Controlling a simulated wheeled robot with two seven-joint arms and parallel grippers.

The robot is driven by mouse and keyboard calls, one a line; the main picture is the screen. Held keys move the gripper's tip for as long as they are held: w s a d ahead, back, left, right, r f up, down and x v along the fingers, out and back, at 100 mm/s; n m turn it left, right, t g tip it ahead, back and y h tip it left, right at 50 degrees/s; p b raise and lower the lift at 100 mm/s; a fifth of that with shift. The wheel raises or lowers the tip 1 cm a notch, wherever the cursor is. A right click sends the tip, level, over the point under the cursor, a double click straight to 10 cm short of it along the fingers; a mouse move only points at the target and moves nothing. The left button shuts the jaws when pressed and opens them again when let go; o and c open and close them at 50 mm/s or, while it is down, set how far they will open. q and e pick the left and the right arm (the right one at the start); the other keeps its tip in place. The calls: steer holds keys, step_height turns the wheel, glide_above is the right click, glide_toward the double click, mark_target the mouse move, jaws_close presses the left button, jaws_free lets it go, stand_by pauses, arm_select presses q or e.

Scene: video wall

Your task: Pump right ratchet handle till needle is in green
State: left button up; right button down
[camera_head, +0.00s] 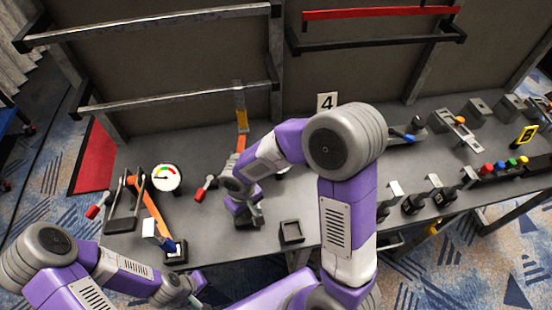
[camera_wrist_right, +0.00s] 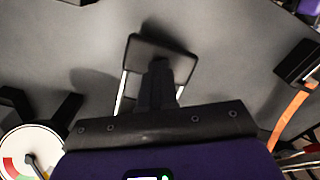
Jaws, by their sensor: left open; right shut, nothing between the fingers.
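A red-tipped handle (camera_head: 202,190) stands on the bench left of my right arm. Another red-tipped handle (camera_head: 96,208) is further left, beside a dark ratchet frame with metal rods (camera_head: 122,208). A round white gauge (camera_head: 166,178) lies between them; its needle is too small to read surely. A second gauge is mostly behind my right arm. My right gripper (camera_head: 252,218) is low over the bench; in the right wrist view it (camera_wrist_right: 157,82) is shut and empty before a dark plate (camera_wrist_right: 160,50). A gauge (camera_wrist_right: 30,150) shows partly there. My left gripper (camera_head: 190,290) is open at the front edge.
A small black tray (camera_head: 291,232) sits right of my right gripper. Switches and coloured buttons (camera_head: 500,166) fill the right side. Metal rails (camera_head: 180,97) stand at the back.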

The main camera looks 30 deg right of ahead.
step_height(320, 180, up, 10)
steer(key=p, duration=0.6)
steer(key=shift+f+p, duration=0.2)
steer(key=shift+p, duration=0.2)
steer(key=shift+f, duration=0.1)
step_height(320, 180, down, 10)
steer(key=b, duration=0.9)
steer(key=shift+f, duration=0.1)
step_height(320, 180, up, 10)
steer(key=p, duration=0.7)
steer(key=shift+p, duration=0.35)
stand_by(0.5)
